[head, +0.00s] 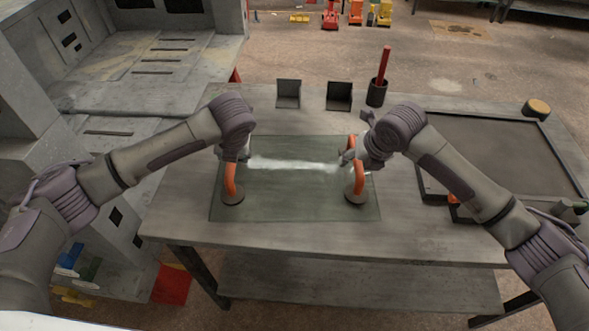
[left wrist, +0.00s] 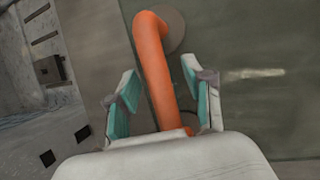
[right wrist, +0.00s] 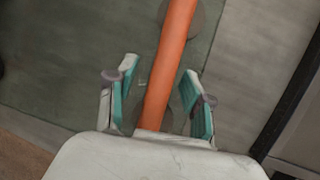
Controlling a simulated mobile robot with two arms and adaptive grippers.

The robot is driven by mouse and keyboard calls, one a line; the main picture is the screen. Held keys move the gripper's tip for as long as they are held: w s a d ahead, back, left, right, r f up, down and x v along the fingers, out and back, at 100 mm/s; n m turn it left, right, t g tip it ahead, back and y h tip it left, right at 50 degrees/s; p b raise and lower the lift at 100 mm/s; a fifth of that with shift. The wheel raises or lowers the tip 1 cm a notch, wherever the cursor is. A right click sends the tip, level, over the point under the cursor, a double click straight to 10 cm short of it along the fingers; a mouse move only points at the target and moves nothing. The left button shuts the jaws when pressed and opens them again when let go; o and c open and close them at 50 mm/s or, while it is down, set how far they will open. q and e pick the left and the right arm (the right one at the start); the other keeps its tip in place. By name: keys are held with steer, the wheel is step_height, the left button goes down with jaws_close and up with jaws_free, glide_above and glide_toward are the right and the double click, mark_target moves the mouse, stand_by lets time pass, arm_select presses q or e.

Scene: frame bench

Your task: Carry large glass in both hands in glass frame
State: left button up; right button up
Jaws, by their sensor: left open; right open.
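The large glass (head: 295,205) is a greenish clear pane lying flat on the grey bench, with a whitish streak across it. Two orange handles on round grey cups stand on it, a left handle (head: 230,182) and a right handle (head: 355,180). My left gripper (left wrist: 160,105) is open, with its teal pads on either side of the left handle. My right gripper (right wrist: 158,100) is open, with its pads on either side of the right handle. The glass frame (head: 500,150) seems to be the dark, raised-rim rectangle on the bench at the right; my right arm partly covers it.
Two dark angled brackets (head: 288,93) and a dark cup with a red stick (head: 378,90) stand behind the glass. A round tan-topped object (head: 537,108) sits at the bench's back right. Large grey machinery (head: 140,70) stands at the left.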

arm_select(q)
jaws_close()
arm_select(e)
jaws_close()
